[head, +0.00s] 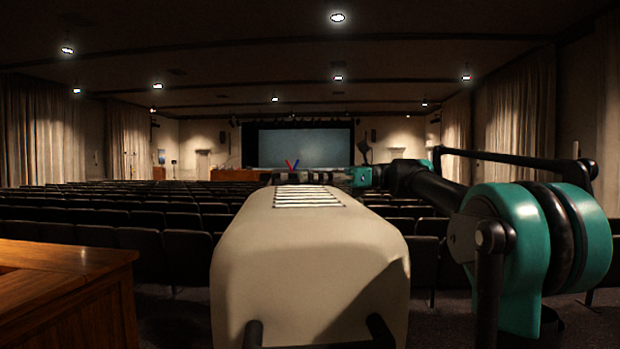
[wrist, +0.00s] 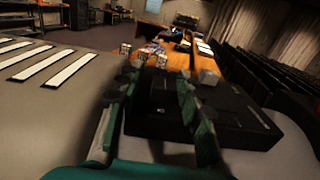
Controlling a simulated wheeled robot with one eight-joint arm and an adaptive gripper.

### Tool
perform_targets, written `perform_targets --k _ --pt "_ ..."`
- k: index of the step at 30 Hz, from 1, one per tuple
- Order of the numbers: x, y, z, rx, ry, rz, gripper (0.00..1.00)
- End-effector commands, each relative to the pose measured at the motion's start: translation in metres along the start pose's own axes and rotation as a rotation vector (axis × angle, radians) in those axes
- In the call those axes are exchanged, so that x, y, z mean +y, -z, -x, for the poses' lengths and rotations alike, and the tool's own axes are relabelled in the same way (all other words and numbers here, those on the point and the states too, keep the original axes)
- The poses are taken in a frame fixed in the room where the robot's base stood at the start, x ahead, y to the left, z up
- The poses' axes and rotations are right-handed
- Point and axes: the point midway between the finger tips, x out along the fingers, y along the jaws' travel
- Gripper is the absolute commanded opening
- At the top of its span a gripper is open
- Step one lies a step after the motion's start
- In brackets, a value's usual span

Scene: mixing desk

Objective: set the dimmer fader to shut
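The dimmer fader cannot be made out in either view. A wooden desk (wrist: 172,55) shows beyond my fingers in the wrist view, with small things on it too blurred to name. My gripper (wrist: 161,68) is in the wrist view, its two dark and green fingers spread apart with nothing seen held between them. It is well short of the desk, above a dark surface that may be part of my own body. In the head view my arm reaches forward along the right, and the fingertips are too small to read.
A wooden furniture corner (head: 65,290) stands close at the lower left in the head view. Rows of dark seats (head: 150,215) fill the hall toward a screen (head: 305,147).

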Motion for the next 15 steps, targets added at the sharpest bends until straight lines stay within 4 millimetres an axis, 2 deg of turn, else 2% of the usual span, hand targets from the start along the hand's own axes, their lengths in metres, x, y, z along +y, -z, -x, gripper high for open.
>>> perform_targets --k 10,15 --pt "-0.001 0.0 0.002 0.0 0.002 0.0 0.43" --pt "-0.002 0.0 0.019 0.0 0.005 0.0 0.43"
